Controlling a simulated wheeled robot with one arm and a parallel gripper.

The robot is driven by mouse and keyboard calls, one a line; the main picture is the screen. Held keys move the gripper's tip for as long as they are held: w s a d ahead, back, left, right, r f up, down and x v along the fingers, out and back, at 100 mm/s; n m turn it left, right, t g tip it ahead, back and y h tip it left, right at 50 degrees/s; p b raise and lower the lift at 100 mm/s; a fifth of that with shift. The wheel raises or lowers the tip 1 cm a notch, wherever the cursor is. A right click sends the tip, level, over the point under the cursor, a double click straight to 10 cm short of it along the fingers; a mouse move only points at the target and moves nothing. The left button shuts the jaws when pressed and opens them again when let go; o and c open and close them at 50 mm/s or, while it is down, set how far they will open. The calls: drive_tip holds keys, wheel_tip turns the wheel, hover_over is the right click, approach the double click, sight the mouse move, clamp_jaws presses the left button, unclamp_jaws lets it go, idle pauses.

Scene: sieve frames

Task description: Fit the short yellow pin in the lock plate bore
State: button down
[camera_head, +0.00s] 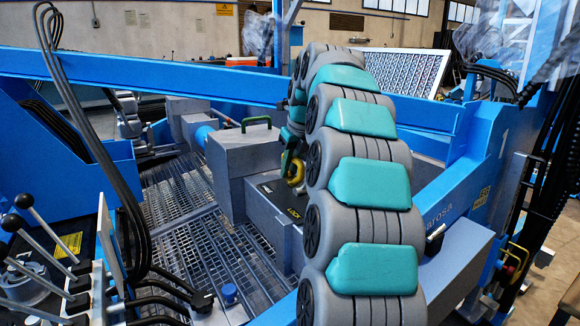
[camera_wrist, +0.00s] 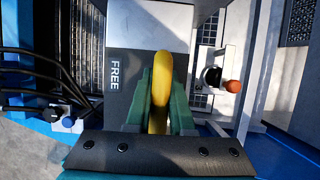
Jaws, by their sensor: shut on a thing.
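My gripper (camera_wrist: 160,108) has green fingers shut on a yellow loop (camera_wrist: 162,80), which looks like the handle of the yellow pin. In the head view the loop (camera_head: 297,174) shows just left of my arm, above a dark plate (camera_head: 270,190) with a "LOCK" label. In the wrist view a dark plate (camera_wrist: 140,65) with a "FREE" label lies beyond the loop. The pin's shank and the bore are hidden, so I cannot tell whether the pin is in the bore.
A grey block (camera_head: 240,150) with a green handle (camera_head: 256,122) stands left of the plate. A metal grating (camera_head: 190,230) lies further left. An orange-tipped knob (camera_wrist: 232,86) is right of my gripper. Black hoses (camera_wrist: 40,65) and a blue knob (camera_wrist: 67,122) are on the left.

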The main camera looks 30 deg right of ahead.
sight(296, 158)
drive_tip(key=shift+f, duration=0.5)
drive_tip(key=c, duration=0.7)
unclamp_jaws()
drive_tip(key=shift+v, duration=3.85)
